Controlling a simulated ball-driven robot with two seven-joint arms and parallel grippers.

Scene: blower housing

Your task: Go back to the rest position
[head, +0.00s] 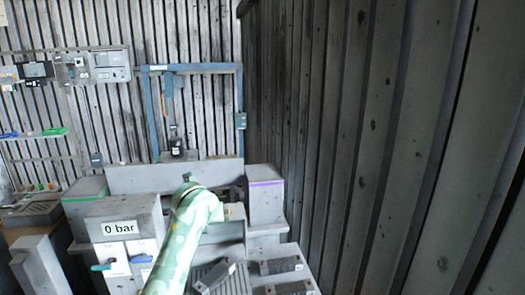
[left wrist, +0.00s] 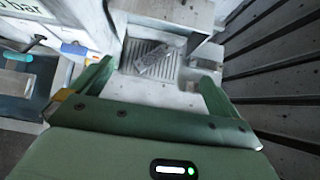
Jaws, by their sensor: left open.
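My left arm (head: 180,245) is pale green and rises from the bottom middle of the head view toward the machine. Its gripper is hidden behind the wrist there. In the left wrist view my left gripper (left wrist: 155,72) is open, with its two green fingers spread apart and nothing between them. Beyond the fingers lies a ribbed plate (left wrist: 143,52) with a grey block (left wrist: 160,62) on it. The block appears apart from the fingers. My right gripper is in neither view.
Dark grey blocks (head: 281,265) lie at lower right. A ribbed wall (head: 400,150) closes off the right.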

